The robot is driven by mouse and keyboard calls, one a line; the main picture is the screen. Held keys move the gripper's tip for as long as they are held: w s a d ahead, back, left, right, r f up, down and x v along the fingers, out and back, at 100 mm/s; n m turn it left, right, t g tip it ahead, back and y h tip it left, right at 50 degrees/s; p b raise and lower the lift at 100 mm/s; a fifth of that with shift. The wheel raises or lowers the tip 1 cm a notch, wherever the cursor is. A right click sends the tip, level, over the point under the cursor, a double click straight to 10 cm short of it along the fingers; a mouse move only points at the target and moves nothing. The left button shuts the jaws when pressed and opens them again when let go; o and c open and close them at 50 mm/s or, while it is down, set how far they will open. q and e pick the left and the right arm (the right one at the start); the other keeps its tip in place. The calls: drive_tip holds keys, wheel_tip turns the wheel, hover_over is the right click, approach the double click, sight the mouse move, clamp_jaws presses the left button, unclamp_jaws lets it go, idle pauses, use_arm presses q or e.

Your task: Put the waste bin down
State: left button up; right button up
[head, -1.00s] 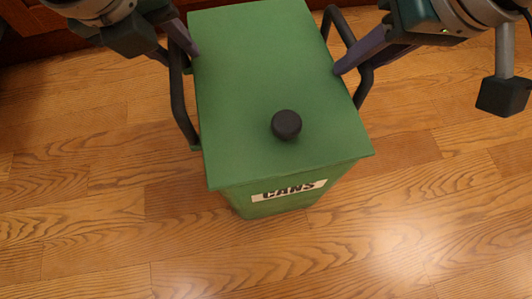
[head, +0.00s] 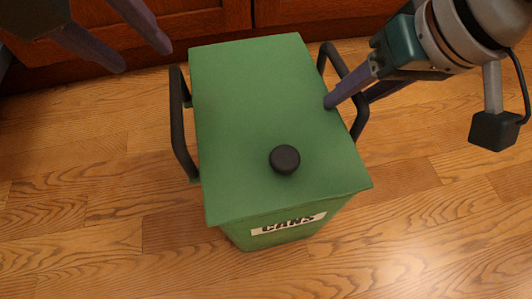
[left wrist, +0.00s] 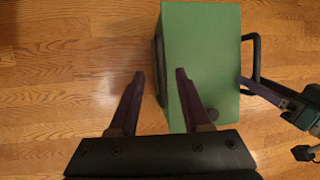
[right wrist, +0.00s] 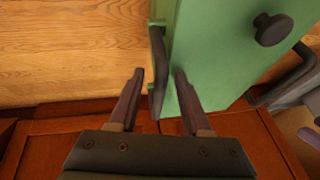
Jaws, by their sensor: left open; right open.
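The green waste bin (head: 260,105) stands upright and appears to rest on the wooden floor. It has a flat lid with a black knob (head: 285,159), a "CANS" label (head: 288,224) and a black handle on each side. My left gripper (head: 146,60) is open and empty, up and left of the left handle (head: 178,125), clear of it. My right gripper (head: 348,103) is open at the right handle (head: 345,75). In the right wrist view this handle (right wrist: 158,62) lies between the spread fingers.
Reddish-brown wooden cabinets (head: 210,28) run along the back, close behind the bin. The plank floor (head: 80,220) is clear to the left, right and front of the bin.

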drive_tip(key=v, duration=1.2)
